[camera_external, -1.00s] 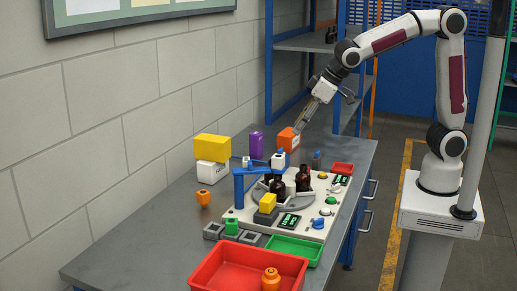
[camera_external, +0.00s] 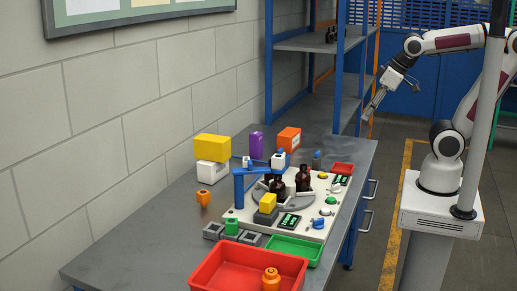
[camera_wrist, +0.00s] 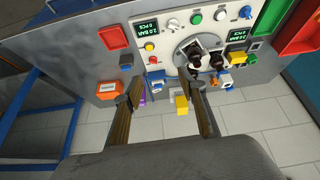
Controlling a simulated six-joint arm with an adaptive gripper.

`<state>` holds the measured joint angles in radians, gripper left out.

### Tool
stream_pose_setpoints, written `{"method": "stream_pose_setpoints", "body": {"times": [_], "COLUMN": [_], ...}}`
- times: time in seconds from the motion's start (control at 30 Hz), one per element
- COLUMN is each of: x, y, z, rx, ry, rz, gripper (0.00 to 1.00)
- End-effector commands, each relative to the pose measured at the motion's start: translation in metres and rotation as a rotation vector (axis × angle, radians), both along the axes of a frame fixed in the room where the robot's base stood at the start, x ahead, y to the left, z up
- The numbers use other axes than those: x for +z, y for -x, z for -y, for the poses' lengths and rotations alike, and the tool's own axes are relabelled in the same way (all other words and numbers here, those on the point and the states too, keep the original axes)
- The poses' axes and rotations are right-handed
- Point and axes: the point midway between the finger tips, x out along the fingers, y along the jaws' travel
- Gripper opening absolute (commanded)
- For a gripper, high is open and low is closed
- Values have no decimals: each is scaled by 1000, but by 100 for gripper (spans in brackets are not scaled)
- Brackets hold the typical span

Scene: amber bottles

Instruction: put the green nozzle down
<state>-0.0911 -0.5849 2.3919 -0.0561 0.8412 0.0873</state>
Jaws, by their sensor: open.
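The green nozzle (camera_external: 232,226) sits in a small grey block near the front left of the white station, apart from my gripper. It is too small to make out surely in the wrist view. My gripper (camera_external: 367,115) is beyond the right back corner of the table, in front of the blue shelf rack. In the wrist view my gripper (camera_wrist: 166,87) shows two fingers spread apart, with nothing held between them.
The white station (camera_external: 325,207) carries dark bottles (camera_external: 303,179) and a blue fixture. A green tray (camera_external: 294,249) and a red bin (camera_external: 211,280) stand in front. An orange nozzle (camera_external: 203,199) stands on bare table at the left. Shelf posts (camera_external: 345,75) rise near my gripper.

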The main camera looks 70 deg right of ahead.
Motion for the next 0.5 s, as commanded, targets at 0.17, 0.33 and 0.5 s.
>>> {"method": "stream_pose_setpoints", "body": {"times": [0.17, 0.33, 0.5], "x": [-8, -15, -17], "y": [32, 49, 54], "z": [10, 14, 14], "rx": [-20, -26, -28], "ry": [-7, -12, -13], "rz": [1, -3, -5], "gripper": [41, 41, 41]}}
